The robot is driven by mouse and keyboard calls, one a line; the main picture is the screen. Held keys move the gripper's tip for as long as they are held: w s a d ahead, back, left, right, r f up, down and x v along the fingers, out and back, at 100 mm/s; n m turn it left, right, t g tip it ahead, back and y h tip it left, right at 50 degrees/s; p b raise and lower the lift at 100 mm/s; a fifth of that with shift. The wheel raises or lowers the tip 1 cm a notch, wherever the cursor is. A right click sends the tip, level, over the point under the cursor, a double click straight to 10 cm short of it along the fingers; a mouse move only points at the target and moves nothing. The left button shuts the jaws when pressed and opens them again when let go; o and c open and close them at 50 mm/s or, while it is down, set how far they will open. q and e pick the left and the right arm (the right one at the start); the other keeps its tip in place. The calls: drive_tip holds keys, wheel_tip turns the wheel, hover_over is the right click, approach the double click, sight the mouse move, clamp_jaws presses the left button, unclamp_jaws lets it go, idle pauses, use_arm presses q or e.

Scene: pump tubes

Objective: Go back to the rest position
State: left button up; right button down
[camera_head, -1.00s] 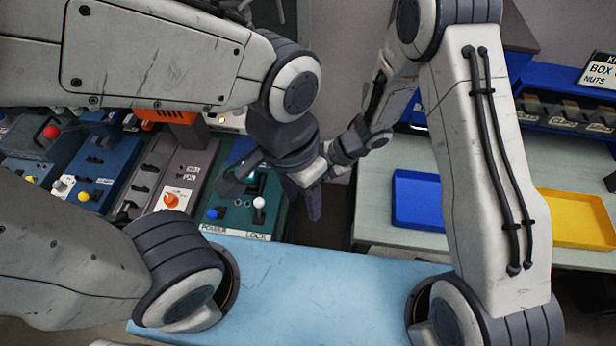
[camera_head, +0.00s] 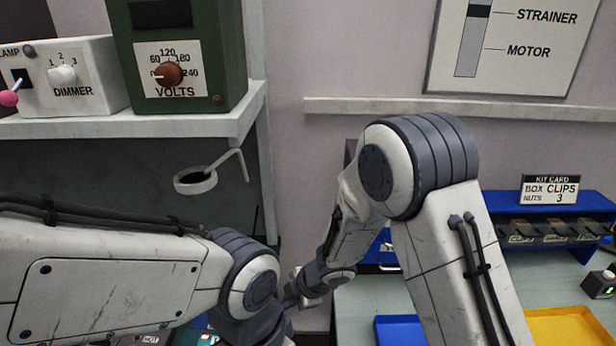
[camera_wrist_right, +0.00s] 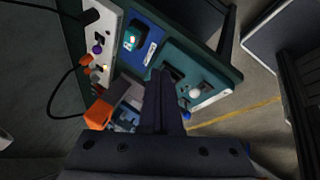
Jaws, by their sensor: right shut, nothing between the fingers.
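My right gripper (camera_head: 290,302) is low in the middle of the head view, beyond the bend of my left arm, and only partly shows. In the right wrist view its dark fingers (camera_wrist_right: 162,88) are together with nothing between them. They point over a teal control panel (camera_wrist_right: 205,70) with a white knob; I see no contact with it. My left arm comes in from the left and bends down at the bottom of the head view. Its gripper lies outside the picture.
A shelf (camera_head: 150,124) holds a dimmer box (camera_head: 95,88) and a green volts box (camera_head: 215,55). A tape ring (camera_head: 195,180) shows below it. At right are a blue tray (camera_head: 400,328), a yellow tray (camera_head: 570,328) and a kit card (camera_head: 550,189). Floor (camera_wrist_right: 225,148) shows in the wrist view.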

drive_tip(key=d+r+m+t+h+b, duration=0.1)
drive_tip(key=d+r+m+t+h, duration=0.1)
drive_tip(key=d+r+m+h, duration=0.25)
drive_tip(key=s+d+r+m+g+b, duration=0.1)
drive_tip(key=s+m, duration=0.4)
drive_tip(key=s, duration=0.7)
drive_tip(key=s+d+r+m+g+b, duration=0.2)
drive_tip(key=s+d+r+m+g, duration=0.1)
drive_tip(key=s, duration=0.9)
wheel_tip(320, 180, up, 2)
drive_tip(key=d+m, duration=0.1)
drive_tip(key=m, duration=0.2)
drive_tip(key=shift+d+g, duration=0.35)
drive_tip(key=shift+g, duration=0.05)
drive_tip(key=shift+r, duration=0.1)
